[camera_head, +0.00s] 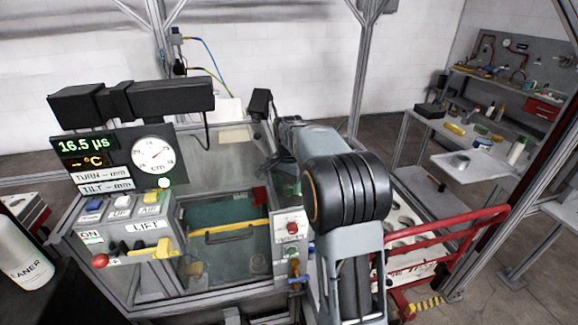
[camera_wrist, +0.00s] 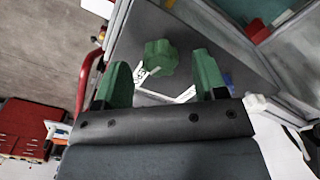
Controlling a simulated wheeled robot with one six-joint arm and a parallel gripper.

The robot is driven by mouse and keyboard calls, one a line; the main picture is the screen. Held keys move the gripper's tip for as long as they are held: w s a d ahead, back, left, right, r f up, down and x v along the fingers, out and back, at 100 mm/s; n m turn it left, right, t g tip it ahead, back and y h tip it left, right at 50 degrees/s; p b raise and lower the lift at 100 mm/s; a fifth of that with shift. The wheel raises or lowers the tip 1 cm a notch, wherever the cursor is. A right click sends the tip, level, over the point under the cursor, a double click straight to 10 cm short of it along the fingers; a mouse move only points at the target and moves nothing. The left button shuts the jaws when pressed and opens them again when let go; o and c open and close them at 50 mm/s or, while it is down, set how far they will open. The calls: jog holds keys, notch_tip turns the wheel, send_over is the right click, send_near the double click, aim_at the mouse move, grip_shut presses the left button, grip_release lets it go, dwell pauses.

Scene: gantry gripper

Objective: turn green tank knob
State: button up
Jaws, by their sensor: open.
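The green tank knob (camera_wrist: 160,57) has a lobed, flower-like rim and sits on a dark grey panel in the wrist view. White markings (camera_wrist: 165,97) lie on the panel beside it. My gripper (camera_wrist: 163,80) is open, with one green finger on each side of the picture. The knob shows between and slightly beyond the fingertips, and I see no contact. How far the fingers are above the panel is hard to judge.
A tank (camera_head: 215,222) with teal contents and a yellow bar stands left of my arm. A control panel (camera_head: 120,218) with levers is at its left. A red rail (camera_head: 450,240) runs at the right. A metal post (camera_head: 362,70) rises behind my arm.

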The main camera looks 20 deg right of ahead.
notch_tip(320, 180, up, 13)
jog(key=shift+f, duration=0.2)
dwell(0.6)
jog(key=n, duration=0.5)
send_over(288, 190)
jog(key=shift+t, duration=0.4)
notch_tip(288, 190, down, 6)
jog(key=shift+r, duration=0.1)
jog(key=s+a+f+n+t, duration=0.2)
jog(key=s+a, duration=0.3)
jog(key=s, duration=0.5)
jog(key=s+a+f+n+t, duration=0.2)
jog(key=s+a+n, duration=0.2)
jog(key=s, duration=0.7)
jog(key=shift+s+a+f+n, duration=0.25)
jog(key=shift+a+n, duration=0.15)
jog(key=shift+n, duration=0.1)
